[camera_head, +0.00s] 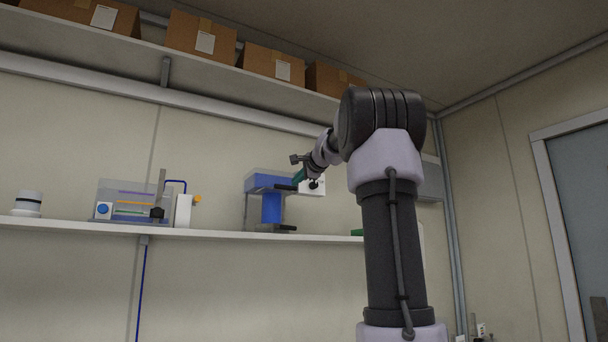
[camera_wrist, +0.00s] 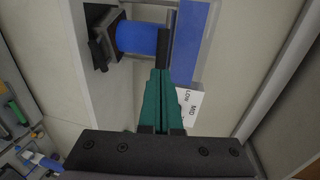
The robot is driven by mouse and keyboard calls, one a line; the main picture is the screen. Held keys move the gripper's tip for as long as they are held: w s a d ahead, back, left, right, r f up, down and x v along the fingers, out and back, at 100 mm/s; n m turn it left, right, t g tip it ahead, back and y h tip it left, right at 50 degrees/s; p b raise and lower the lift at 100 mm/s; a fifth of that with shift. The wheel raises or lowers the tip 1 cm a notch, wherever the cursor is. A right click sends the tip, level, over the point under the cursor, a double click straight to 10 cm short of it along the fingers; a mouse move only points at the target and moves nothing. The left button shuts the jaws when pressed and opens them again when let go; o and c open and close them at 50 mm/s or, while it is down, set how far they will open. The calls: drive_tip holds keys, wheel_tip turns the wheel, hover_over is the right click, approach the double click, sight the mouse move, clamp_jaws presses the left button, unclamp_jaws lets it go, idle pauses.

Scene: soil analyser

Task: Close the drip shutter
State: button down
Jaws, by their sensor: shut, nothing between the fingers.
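The soil analyser stands on the wall shelf in the head view, with a blue top (camera_head: 268,181) and a blue column over a dark base. The wrist view shows its blue cylinder (camera_wrist: 138,38) and a blue panel (camera_wrist: 187,42). I cannot tell for sure which part is the drip shutter. My gripper (camera_head: 299,176) is beside the analyser's upper right. Its green fingers (camera_wrist: 161,86) are together with nothing held. A dark upright piece (camera_wrist: 163,48) lies just beyond the fingertips in the wrist view; I cannot tell whether they touch it.
A white box (camera_head: 313,186) with a black knob is right of the analyser; its face (camera_wrist: 189,104) reads LOW and MID. A clear tank (camera_head: 130,199) and a white jar (camera_head: 28,203) share the shelf (camera_head: 210,233). Cardboard boxes (camera_head: 201,36) fill the upper shelf.

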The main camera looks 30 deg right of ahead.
sight(286, 187)
drive_tip(key=shift+w+f, duration=0.15)
drive_tip(key=shift+w, duration=0.75)
drive_tip(key=shift+w+f, duration=0.15)
drive_tip(key=shift+w, duration=0.7)
drive_tip(key=w, duration=0.4)
drive_tip(key=shift+w+a, duration=0.1)
drive_tip(key=shift+w, duration=0.3)
drive_tip(key=shift+s, duration=0.1)
